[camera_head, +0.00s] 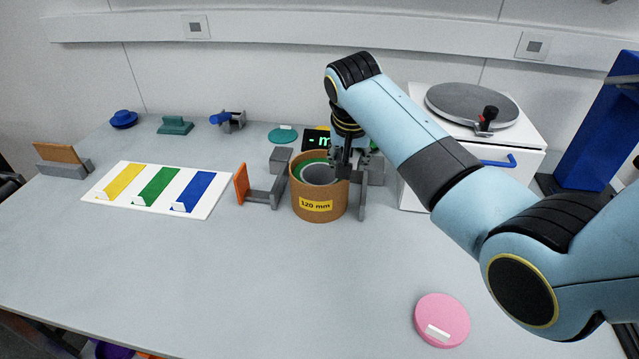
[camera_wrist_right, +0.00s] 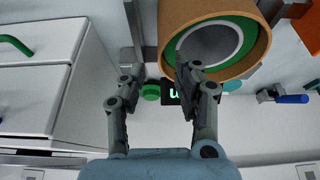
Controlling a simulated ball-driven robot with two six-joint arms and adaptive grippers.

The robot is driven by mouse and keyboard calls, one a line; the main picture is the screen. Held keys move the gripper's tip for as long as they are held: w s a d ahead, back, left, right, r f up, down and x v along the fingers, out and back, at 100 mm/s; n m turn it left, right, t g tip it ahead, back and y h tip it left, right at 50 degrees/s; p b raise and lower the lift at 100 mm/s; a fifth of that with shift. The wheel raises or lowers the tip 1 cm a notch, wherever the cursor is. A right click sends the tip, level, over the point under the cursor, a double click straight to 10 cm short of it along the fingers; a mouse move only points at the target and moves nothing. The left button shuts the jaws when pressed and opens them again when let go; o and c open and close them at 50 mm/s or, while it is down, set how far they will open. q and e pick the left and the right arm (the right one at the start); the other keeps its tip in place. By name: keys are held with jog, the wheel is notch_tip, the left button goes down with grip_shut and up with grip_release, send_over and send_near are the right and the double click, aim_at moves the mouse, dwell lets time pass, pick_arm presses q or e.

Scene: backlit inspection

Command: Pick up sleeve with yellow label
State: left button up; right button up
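The sleeve with a yellow label reading 120 mm (camera_head: 313,212) is a brown cylinder with a green and grey inner ring. It stands upright on the table between grey fixture parts, and its open rim shows in the right wrist view (camera_wrist_right: 168,25). My right gripper (camera_head: 345,166) points down at the sleeve's right rim. In the wrist view the right gripper (camera_wrist_right: 157,72) is open with a clear gap between its fingers. One finger overlaps the rim and opening; the other is outside. Contact cannot be told. My left gripper is not in view.
A grey fixture with an orange plate (camera_head: 241,184) stands left of the sleeve, a dark display (camera_head: 318,140) behind. A white cabinet (camera_head: 520,155) is to the right. A white board with coloured strips (camera_head: 205,208) lies left, a pink disc (camera_head: 442,315) front right. The front middle is clear.

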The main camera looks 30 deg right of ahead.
jog(key=shift+x, duration=1.5)
jog(key=shift+w, duration=0.1)
jog(key=shift+r, duration=0.1)
jog(key=shift+c, duration=0.4)
grip_shut()
